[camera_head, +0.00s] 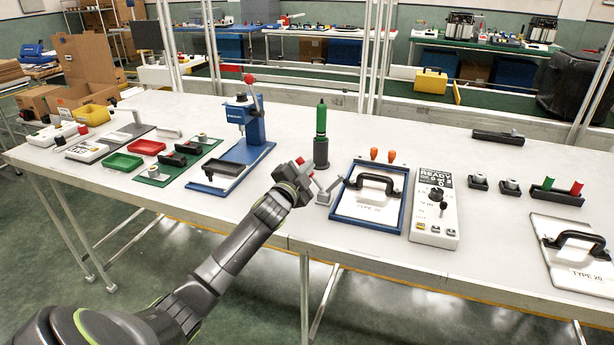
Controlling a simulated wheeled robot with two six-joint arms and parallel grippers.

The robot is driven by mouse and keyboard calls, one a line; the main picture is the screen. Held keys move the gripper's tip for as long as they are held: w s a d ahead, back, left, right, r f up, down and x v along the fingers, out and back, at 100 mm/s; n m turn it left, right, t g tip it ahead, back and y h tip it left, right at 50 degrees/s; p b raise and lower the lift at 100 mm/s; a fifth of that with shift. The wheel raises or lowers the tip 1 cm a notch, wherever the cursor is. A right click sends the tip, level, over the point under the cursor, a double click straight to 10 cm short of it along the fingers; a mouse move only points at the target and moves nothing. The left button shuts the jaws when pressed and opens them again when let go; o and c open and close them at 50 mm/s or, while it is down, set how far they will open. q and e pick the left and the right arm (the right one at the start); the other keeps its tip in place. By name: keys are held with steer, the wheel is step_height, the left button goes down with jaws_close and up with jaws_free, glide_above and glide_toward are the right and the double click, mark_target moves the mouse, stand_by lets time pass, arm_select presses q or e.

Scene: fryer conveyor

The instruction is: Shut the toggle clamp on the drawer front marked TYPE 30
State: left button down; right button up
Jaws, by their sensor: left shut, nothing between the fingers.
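A white drawer front whose label reads TYPE 30 (357,209) lies in a blue frame (403,204), with a black handle (374,181) across it. Two orange-tipped upright knobs (374,153) stand at the frame's far edge. A small grey metal bracket (327,191) sits at the frame's left side; I cannot tell clearly whether it is the toggle clamp. My left gripper (304,168) is shut and empty just left of this bracket, with small red parts at its tip. I cannot tell whether it touches the bracket. My right gripper is not in view.
A dark cylinder with a green top (321,137) stands behind my gripper. A blue press (246,125) is to the left. A white READY box (434,207) stands right of the frame, and a TYPE 20 plate (575,272) lies farther right. The table's front edge is near.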

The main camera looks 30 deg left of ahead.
arm_select(q)
steer(key=shift+s+a+f, duration=0.2)
steer(key=shift+a+f, duration=0.75)
steer(key=shift+a, duration=0.2)
steer(key=shift+s+a+f, duration=0.1)
steer(key=shift+a+f, duration=0.15)
steer(key=shift+f, duration=0.05)
steer(key=shift+b, duration=0.3)
